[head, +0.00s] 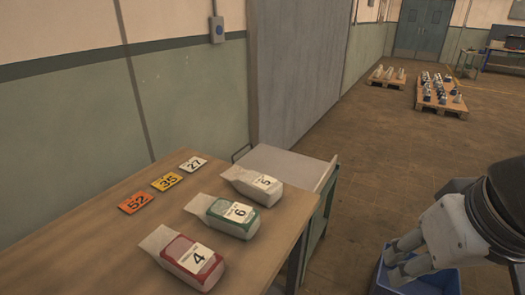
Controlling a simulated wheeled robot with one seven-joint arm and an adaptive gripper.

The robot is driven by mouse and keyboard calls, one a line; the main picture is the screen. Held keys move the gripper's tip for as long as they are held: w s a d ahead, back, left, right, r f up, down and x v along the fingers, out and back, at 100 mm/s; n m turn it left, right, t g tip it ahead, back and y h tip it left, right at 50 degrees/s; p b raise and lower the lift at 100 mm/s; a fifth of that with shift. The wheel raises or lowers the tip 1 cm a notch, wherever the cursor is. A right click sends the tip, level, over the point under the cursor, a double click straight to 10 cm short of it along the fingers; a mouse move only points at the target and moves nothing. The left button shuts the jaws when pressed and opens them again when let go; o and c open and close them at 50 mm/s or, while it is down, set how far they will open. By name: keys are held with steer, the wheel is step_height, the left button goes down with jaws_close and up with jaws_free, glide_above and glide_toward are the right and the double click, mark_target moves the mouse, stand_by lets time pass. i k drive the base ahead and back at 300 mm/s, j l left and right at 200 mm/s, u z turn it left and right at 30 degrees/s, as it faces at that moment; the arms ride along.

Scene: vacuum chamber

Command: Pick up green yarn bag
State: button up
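The green yarn bag (224,214) is a white bag with a green label band and a tag reading 6. It lies on the wooden table, between a red-labelled bag (184,258) marked 4 and a pale bag (253,186) marked 5. My gripper (393,262) is at the lower right, well to the right of the table and apart from the bags. Its fingers show over a blue bin, and no object is visible in them. How far apart the fingers are is unclear at this angle.
The wooden table (95,245) also bears orange, yellow and white number cards (167,181). A grey cart (292,168) stands against its far end. The blue bin (440,283) is on the floor under my gripper. Loaded pallets (440,100) stand far back; floor between is clear.

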mark_target(241, 221)
steer(key=i+l+u, duration=0.55)
steer(key=l, duration=0.2)
steer(key=i+l+u, duration=0.25)
steer(key=l, duration=0.2)
steer(key=k+u, duration=0.1)
steer(key=u, duration=0.5)
